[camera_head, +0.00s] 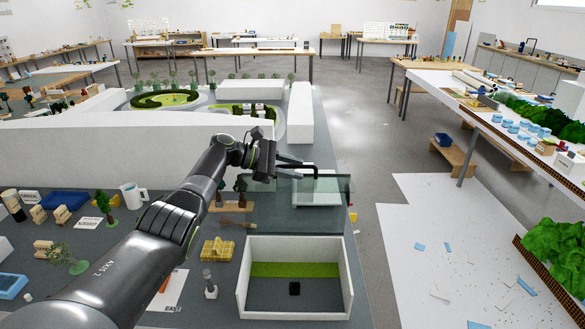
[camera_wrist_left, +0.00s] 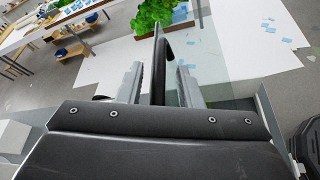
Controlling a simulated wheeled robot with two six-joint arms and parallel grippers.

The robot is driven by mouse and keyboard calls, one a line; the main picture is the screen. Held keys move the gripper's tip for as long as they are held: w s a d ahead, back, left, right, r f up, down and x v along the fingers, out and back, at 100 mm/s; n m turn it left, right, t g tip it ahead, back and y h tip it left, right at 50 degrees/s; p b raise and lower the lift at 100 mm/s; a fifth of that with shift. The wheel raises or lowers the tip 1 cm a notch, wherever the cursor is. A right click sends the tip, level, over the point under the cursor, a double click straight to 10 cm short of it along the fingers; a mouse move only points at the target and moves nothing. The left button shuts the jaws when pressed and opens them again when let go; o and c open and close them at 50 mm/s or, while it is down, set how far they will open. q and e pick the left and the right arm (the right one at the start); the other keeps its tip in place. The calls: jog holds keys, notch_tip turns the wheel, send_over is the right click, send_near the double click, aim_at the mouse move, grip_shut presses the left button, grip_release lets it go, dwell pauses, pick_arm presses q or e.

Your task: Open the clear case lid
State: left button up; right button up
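The clear case (camera_head: 335,199) stands near the table's right edge, just beyond the white open-topped box. Its greenish see-through lid (camera_head: 335,184) shows in front of and below my left gripper. My left gripper (camera_head: 302,170) is at the lid's upper side. In the left wrist view, its two grey fingers (camera_wrist_left: 160,85) are apart, with a dark curved handle (camera_wrist_left: 167,52) between them. Gaps show on both sides of the handle. A clear pane (camera_wrist_left: 215,65) lies right of the fingers. The lid's exact angle is hard to tell. My right gripper is out of view.
A white-walled box (camera_head: 295,308) with a green strip and a small black block stands in front. A yellow block (camera_head: 217,249), a white mug (camera_head: 133,195) and model trees lie left, under and beside my arm. A long white wall (camera_head: 110,140) stands behind.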

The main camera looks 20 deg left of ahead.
pick_arm(q)
jog(key=b+v, duration=0.5)
jog(key=v, duration=1.2)
jog(key=shift+a, duration=0.25)
